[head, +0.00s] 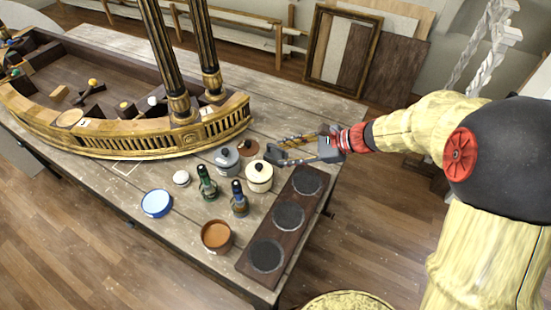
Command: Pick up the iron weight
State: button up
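No object is plainly an iron weight at this size. A grey, rounded piece with a small knob on top (226,160) stands on the table by the gilt console and could be it or a small lidded pot. My gripper (269,151) reaches in from the right, above the table near a cream lidded pot (259,178). Its two fingers are apart, with nothing visible held between them. The grey piece is left of the fingertips, apart from them. A brown disc (249,148) lies between them, partly hidden behind the cream pot.
A green bottle (207,185), blue bottle (239,201), terracotta pot (216,236), blue dish (157,203) and small white round item (181,178) stand close by. A dark board (270,229) with three round plates lies along the right edge. The gilt console (170,138) bounds the back left.

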aim_at(276, 146)
jog(key=w+d+f+m+t, duration=0.1)
jog(key=w+f+m, duration=0.1)
jog(key=w+d+f+m+t, duration=0.1)
jog(key=w+f+m, duration=0.1)
jog(key=w+f, duration=0.1)
jog(key=w+d+f+m+t+b, duration=0.1)
jog(key=w+f+m, duration=0.1)
jog(key=w, duration=0.1)
jog(key=shift+d+f+y, duration=0.2)
jog(key=shift+d+y, duration=0.05)
jog(key=shift+y, duration=0.05)
jog(key=b+x, duration=0.2)
jog(key=x, duration=0.5)
jog(key=shift+s+a+r, duration=0.1)
jog(key=shift+a, duration=0.3)
jog(key=shift+m, duration=0.3)
jog(key=shift+c, duration=0.6)
jog(key=c, duration=0.7)
grip_shut()
jog(key=shift+r, duration=0.2)
